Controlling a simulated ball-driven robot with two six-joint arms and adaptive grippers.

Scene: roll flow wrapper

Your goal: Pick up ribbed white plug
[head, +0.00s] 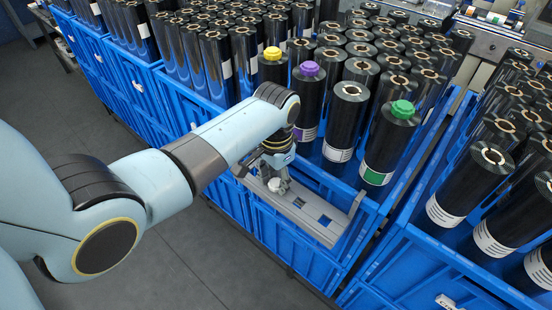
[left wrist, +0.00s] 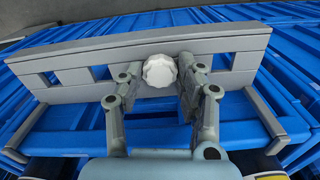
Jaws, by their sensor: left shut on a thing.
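The ribbed white plug (left wrist: 159,70) sits between the two fingers of my left gripper (left wrist: 158,84) in the left wrist view. In the head view the plug (head: 275,184) shows small and partly covered by my left gripper (head: 277,180). The gripper is shut on the plug, at the grey metal holder (head: 322,224) hung on the front of a blue crate. The holder's wall (left wrist: 68,62) rises just behind the plug in the left wrist view. I cannot tell whether the plug still touches the holder. My right gripper is not in view.
Black rolls stand packed in blue crates (head: 330,262). Front rolls carry a yellow plug (head: 272,53), a purple plug (head: 309,69) and a green plug (head: 402,109); one front roll (head: 347,118) has a bare core. Grey floor (head: 190,270) is open at lower left.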

